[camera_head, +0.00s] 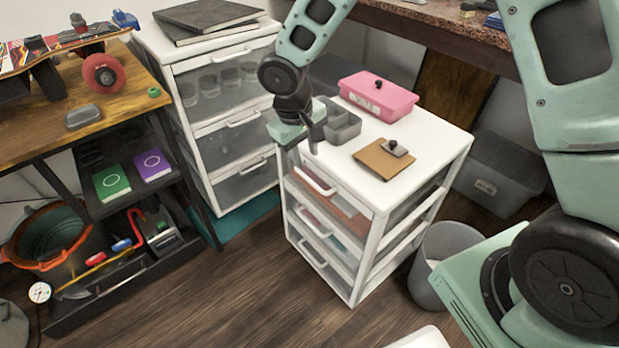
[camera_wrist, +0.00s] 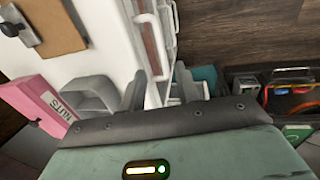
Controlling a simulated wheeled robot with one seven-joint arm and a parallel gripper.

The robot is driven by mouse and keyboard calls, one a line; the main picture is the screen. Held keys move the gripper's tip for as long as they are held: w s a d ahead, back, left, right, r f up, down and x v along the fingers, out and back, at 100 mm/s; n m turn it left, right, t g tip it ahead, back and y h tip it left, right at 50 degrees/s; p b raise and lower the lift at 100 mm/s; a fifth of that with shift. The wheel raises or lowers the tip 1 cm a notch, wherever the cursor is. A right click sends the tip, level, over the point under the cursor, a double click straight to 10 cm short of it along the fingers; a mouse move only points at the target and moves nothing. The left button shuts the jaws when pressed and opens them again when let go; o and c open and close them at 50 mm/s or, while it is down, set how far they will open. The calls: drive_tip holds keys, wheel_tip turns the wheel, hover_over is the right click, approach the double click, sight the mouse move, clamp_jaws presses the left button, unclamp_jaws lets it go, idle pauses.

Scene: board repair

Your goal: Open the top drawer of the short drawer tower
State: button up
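The short drawer tower (camera_head: 428,150) is white with several see-through drawers stacked in its front. Its top drawer (camera_head: 345,207) looks shut, with orange-brown contents showing through. The top drawer's white bar handle (camera_head: 315,181) faces front-left. My gripper (camera_head: 312,138) is above the tower's front-left top edge, higher than the handle, and points down. In the wrist view my gripper (camera_wrist: 163,90) is open, with its two dark fingers apart and nothing held. The tower's front edge and a white handle (camera_wrist: 154,42) show just beyond the fingers. Contact cannot be told.
On the tower top are a pink box (camera_head: 378,97), a grey divided tray (camera_head: 342,124) and a brown clipboard (camera_head: 383,161). A taller drawer tower (camera_head: 228,130) stands behind left. A grey bin (camera_head: 440,262) is at right. The floor in front is clear.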

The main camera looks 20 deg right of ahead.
sight(311, 181)
drive_tip(key=f, duration=0.2)
drive_tip(key=d+f+b, duration=0.1)
drive_tip(key=f, duration=0.2)
drive_tip(key=f+b, duration=0.1)
drive_tip(key=f, duration=0.2)
drive_tip(key=shift+w+d+f, duration=0.25)
clamp_jaws()
